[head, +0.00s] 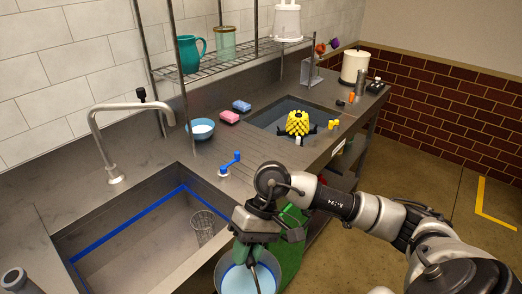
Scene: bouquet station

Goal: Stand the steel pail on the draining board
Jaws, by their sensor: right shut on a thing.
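The steel pail (247,280) is at the bottom middle of the head view, in front of the counter's front edge. Pale blue contents show inside its rim, and its lower part is cut off by the picture edge. My right gripper (257,247) is shut at the top of the pail, at its handle; the wrist partly hides the grip. The draining board (300,166) is the grooved steel surface between the large sink and the small basin, up and to the right of the pail. My left gripper is not in view.
A large sink (130,240) with a blue line and a wire basket (203,228) lies left.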

